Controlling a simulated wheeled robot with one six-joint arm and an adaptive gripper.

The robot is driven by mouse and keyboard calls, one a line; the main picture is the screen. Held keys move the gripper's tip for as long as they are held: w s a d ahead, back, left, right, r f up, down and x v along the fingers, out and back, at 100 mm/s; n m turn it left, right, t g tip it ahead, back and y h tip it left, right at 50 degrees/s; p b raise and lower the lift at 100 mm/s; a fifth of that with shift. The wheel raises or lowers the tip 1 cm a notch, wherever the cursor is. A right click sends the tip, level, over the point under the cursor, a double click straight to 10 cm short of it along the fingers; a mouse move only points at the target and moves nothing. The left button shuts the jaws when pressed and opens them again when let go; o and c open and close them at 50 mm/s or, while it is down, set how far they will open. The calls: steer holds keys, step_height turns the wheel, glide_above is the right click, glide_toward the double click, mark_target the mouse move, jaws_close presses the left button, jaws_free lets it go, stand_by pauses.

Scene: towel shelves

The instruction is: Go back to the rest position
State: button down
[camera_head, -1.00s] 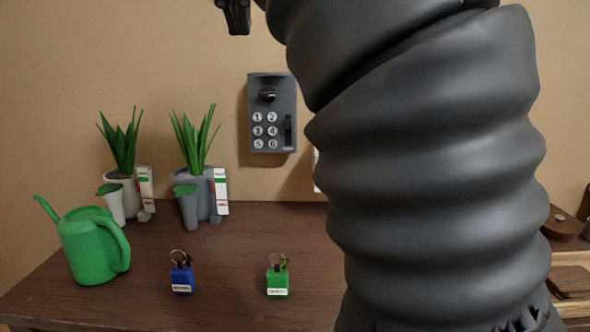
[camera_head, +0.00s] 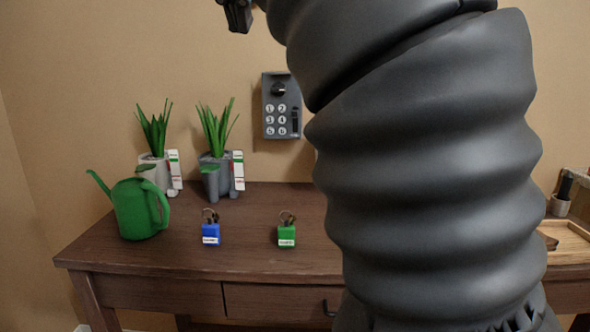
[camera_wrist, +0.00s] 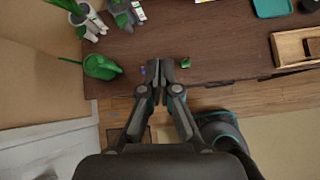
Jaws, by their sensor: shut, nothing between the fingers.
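My gripper shows at the top edge of the head view (camera_head: 238,14), in front of the wall and well above the table. In the wrist view my gripper (camera_wrist: 160,66) points down over the front edge of the table (camera_wrist: 215,62), its two fingers together with nothing held. My dark ribbed arm covers the right middle of the head view and hides part of the table.
A grey keypad panel (camera_head: 282,105) is on the wall. A wooden tray (camera_wrist: 294,48) lies right.

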steer(key=w+a+f+m+g+y, duration=0.1)
steer(key=w+a+f+m, duration=0.25)
steer(key=f+m, duration=0.3)
steer(key=w+a+f+m+y, duration=0.1)
steer(key=w+a+f+m, duration=0.1)
steer(key=a+f+m, duration=0.4)
steer(key=s+d+f+m+g, duration=0.1)
steer(key=s+d+f+m, duration=0.1)
steer(key=d+f+m, duration=0.3)
steer(key=s+d+f+m+g, duration=0.1)
steer(key=d+f+m, duration=0.3)
steer(key=f, duration=0.7)
steer(key=s+d+f+m+g, duration=0.1)
steer(key=s+d+f+m, duration=0.2)
steer(key=d+f+m, duration=0.2)
steer(key=shift+s+d+f+m, duration=0.15)
steer(key=shift+d+f+m, duration=0.05)
steer(key=shift+d+f, duration=0.75)
steer(key=shift+s+d+f+m, duration=0.15)
steer(key=shift+d+f, duration=0.6)
steer(key=shift+f, duration=0.4)
steer(key=s+d+f+m+h, duration=0.1)
steer(key=s+d+f+m, duration=0.2)
steer(key=s+d+f, duration=0.2)
steer(key=s+d+f+m, duration=0.3)
steer(key=s+d+f, duration=0.3)
steer(key=d, duration=0.3)
steer(key=shift+s+d+m+h, duration=0.3)
steer(key=shift+s+d+h, duration=0.1)
steer(key=shift+s, duration=0.05)
